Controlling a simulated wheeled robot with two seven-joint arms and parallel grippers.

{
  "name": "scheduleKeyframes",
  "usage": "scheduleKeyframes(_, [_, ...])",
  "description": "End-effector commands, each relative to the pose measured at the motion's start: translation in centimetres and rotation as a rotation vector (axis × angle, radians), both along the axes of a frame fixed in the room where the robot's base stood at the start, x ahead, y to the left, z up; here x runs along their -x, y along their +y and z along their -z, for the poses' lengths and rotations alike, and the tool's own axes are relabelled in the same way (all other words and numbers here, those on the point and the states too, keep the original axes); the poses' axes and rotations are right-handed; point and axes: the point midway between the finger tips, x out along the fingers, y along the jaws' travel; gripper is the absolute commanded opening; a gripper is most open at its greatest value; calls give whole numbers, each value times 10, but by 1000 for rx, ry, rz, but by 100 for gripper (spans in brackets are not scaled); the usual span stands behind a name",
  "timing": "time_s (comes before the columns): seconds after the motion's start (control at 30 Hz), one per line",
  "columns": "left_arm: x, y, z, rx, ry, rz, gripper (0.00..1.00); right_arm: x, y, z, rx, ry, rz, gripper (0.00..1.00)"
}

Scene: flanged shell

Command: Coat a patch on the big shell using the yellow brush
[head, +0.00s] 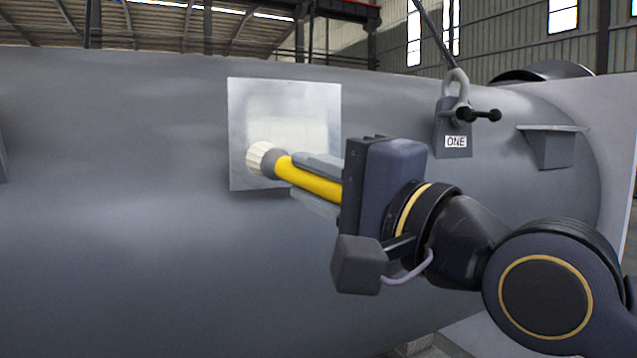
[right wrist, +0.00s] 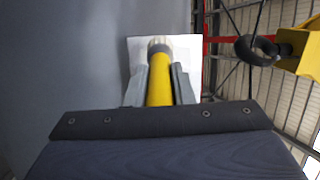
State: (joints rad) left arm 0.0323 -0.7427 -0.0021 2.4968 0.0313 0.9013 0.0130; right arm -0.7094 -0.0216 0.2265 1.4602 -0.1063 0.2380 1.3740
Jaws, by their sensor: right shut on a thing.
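The big grey shell (head: 120,220) fills most of the head view. A square, light metallic patch (head: 285,92) lies on its side, with a paler cream area in its upper middle. My right gripper (head: 312,180) is shut on the yellow brush (head: 318,185), which points left. My left gripper is not in view.
A lifting lug marked ONE (head: 454,128) with a shackle (head: 456,88) and a taut sling stands right of the patch, above my right arm. A grey bracket (head: 553,146) juts out farther right.

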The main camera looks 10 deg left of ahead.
Motion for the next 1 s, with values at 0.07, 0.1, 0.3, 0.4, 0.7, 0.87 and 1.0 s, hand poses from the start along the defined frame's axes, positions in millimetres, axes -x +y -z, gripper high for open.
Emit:
scheduleKeyframes(0.07, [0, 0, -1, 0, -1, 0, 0, -6, 4, -2, -1, 1, 0, 0])
scheduleKeyframes(0.1, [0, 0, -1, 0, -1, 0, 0, -10, 7, -1, 0, 1, 0, 0])
scheduleKeyframes(0.3, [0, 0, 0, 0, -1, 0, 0, -27, 19, -1, -1, 2, 0, 0])
scheduleKeyframes(0.4, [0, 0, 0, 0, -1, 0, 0, -35, 23, -1, 0, 0, 1, 0])
scheduleKeyframes(0.7, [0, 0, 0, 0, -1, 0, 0, -45, 30, -2, -2, -1, 0, 0])
scheduleKeyframes(0.87, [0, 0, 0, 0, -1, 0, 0, -45, 30, -2, -2, -1, 0, 0])
scheduleKeyframes(1.0, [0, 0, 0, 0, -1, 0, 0, -45, 30, -2, -2, -1, 0, 0])
